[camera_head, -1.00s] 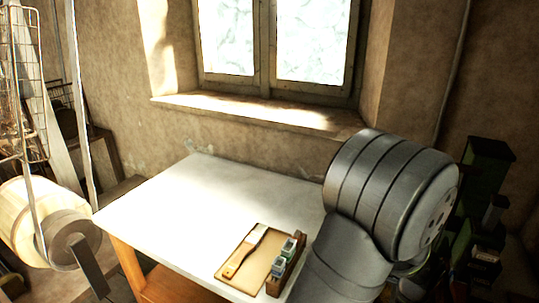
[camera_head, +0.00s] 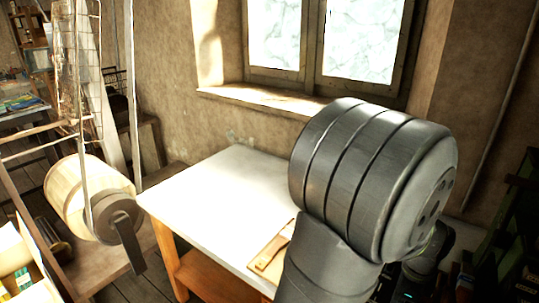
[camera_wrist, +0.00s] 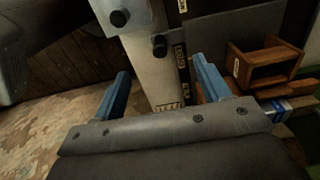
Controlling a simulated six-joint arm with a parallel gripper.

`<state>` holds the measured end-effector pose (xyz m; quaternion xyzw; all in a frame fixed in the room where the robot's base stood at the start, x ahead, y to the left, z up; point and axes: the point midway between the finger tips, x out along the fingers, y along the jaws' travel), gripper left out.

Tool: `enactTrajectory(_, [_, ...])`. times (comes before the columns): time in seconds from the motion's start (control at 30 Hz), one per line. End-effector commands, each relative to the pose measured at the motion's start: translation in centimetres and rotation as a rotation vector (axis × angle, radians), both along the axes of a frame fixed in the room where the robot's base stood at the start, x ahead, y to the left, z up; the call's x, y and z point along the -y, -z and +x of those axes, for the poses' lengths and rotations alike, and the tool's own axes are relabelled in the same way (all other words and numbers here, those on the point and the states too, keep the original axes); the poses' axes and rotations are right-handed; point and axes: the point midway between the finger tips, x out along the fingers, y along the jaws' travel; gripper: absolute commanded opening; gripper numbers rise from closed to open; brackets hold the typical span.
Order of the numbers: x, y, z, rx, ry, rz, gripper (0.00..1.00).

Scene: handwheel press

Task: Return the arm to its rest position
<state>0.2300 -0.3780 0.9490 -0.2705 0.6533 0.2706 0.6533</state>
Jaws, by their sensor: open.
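My gripper (camera_wrist: 162,86) shows in the wrist view with its two blue fingers wide apart and nothing between them. Beyond the fingers are a pale upright board with dark knobs (camera_wrist: 150,50) and a small brown wooden rack (camera_wrist: 268,66) to the right. In the head view my thick grey arm fills the lower middle and right, in front of the table. My gripper's fingers do not show there.
A white-topped table (camera_head: 225,195) stands under the window (camera_head: 318,40). A tan board (camera_head: 272,252) on it is partly hidden by my arm. A wooden drum with a crank (camera_head: 92,195) stands at the left. Most of the visible tabletop is bare.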

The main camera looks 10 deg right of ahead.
Motion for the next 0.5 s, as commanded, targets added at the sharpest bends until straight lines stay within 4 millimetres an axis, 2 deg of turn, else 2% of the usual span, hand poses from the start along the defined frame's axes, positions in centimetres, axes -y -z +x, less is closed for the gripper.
enactTrajectory(0.03, [0.1,-1.1,0.0,0.003,0.000,-0.006,0.69])
enactTrajectory(0.5, [7.4,-5.7,2.3,0.001,0.001,-0.002,0.69])
